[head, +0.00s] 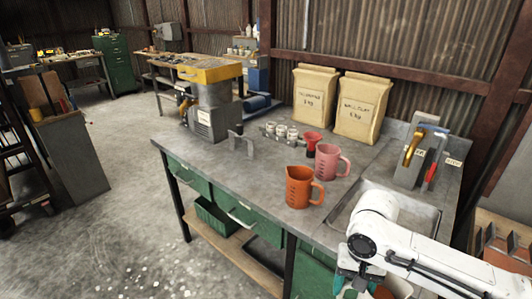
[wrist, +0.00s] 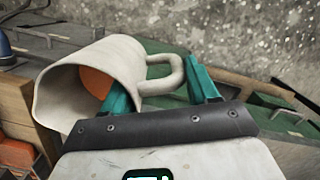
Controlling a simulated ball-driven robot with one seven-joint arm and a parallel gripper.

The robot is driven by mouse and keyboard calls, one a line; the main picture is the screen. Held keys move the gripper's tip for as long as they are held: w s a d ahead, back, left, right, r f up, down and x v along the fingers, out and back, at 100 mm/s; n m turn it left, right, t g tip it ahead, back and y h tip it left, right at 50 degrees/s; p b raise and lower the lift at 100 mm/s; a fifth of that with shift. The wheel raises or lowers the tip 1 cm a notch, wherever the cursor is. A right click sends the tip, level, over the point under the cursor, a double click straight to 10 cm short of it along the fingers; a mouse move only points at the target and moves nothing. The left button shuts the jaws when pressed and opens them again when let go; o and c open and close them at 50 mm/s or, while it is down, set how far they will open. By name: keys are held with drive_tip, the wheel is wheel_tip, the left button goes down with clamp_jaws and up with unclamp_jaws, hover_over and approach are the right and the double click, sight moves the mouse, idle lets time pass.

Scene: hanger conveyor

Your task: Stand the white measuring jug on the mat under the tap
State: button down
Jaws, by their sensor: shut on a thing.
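The white measuring jug (wrist: 65,95) is large in the wrist view, its wide mouth facing the lower left. An orange patch shows inside its mouth; I cannot tell what it is. My gripper (wrist: 160,84) is shut on the jug at its handle, with a teal finger on either side. In the head view my gripper (head: 350,284) is low at the bench's front edge, and the jug is mostly hidden there. I cannot make out the mat or clearly identify the tap.
An orange jug (head: 299,188) and a pink jug (head: 329,163) stand on the grey bench (head: 262,176), left of the sunken basin (head: 372,196). A red funnel-like cup (head: 312,141) is behind them. A grey rack (head: 408,172) with coloured handles stands beyond the basin. Two sacks (head: 361,108) stand behind.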

drive_tip(key=shift+s+r, duration=0.4)
drive_tip(key=shift+r, duration=0.15)
drive_tip(key=shift+a+f, duration=0.1)
drive_tip(key=shift+f, duration=0.1)
drive_tip(key=s+f+n, duration=0.3)
drive_tip(key=s+f, duration=0.3)
drive_tip(key=f, duration=0.7)
drive_tip(key=shift+h, duration=0.3)
drive_tip(key=shift+s+f, duration=0.1)
drive_tip(key=shift+s, duration=0.05)
drive_tip(key=shift+s+f, duration=0.15)
drive_tip(key=shift+s, duration=0.05)
drive_tip(key=shift+d, duration=0.2)
drive_tip(key=shift+s, duration=0.1)
